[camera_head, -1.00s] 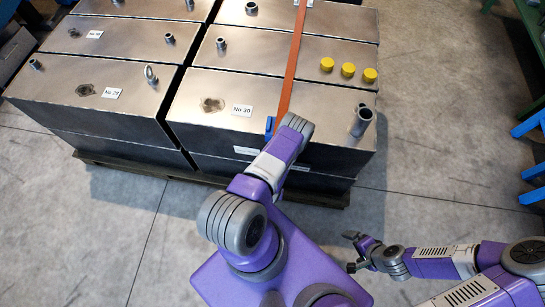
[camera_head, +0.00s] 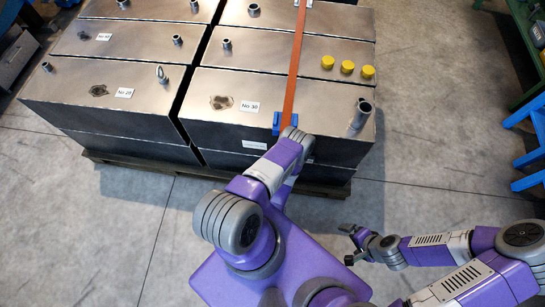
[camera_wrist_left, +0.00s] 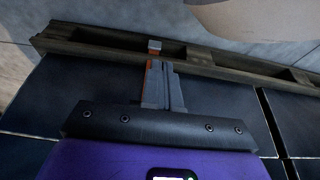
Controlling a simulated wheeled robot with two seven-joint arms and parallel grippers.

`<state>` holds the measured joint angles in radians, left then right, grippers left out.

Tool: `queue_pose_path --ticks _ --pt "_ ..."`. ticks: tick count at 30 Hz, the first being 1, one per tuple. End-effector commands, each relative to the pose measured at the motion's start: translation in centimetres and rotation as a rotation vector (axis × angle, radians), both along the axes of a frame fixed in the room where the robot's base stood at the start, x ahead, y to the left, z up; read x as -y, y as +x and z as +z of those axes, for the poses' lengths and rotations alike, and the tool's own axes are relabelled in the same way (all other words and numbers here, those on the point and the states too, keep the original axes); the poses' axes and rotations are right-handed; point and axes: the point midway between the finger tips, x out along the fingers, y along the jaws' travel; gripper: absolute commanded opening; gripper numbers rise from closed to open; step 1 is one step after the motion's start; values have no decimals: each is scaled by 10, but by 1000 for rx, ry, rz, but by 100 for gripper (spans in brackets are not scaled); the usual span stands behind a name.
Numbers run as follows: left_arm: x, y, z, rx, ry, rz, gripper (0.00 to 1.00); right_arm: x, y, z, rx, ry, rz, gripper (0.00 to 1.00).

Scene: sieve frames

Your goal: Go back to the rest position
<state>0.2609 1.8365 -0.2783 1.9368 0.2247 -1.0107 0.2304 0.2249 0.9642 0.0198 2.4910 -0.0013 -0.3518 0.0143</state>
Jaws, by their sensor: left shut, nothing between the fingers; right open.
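My left arm (camera_head: 268,172) reaches forward to the front edge of a metal tank marked No. 30, and hides its own gripper in the head view. In the left wrist view my left gripper (camera_wrist_left: 160,85) is shut and empty. An orange strap (camera_wrist_left: 151,75) shows right beside its fingers; I cannot tell whether they touch. My right gripper (camera_head: 349,245) is open and empty, above the bare floor at the lower right, clear of the tanks.
Several metal tanks (camera_head: 210,85) stand stacked on a wooden pallet (camera_head: 320,190), also seen in the left wrist view (camera_wrist_left: 225,69). The strap (camera_head: 295,60) with a blue buckle (camera_head: 276,123) runs over them. Yellow caps (camera_head: 347,67) sit on one. Blue supports (camera_head: 530,145) stand at right. Floor right of the pallet is free.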

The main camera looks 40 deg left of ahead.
Motion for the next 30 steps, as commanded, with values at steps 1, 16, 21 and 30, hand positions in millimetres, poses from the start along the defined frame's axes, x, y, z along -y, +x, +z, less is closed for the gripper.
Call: queue_pose_path --ticks 1,16,21,30 --pt "1 0 0 0 0 -1 0 0 0 0 0 0 0 100" --pt "1 0 0 0 0 -1 0 0 0 0 0 0 0 100" --pt "3 6 9 -8 -15 -1 0 0 0 2 0 0 0 100" --pt "43 51 113 -93 -214 -70 0 0 0 20 0 0 0 100"
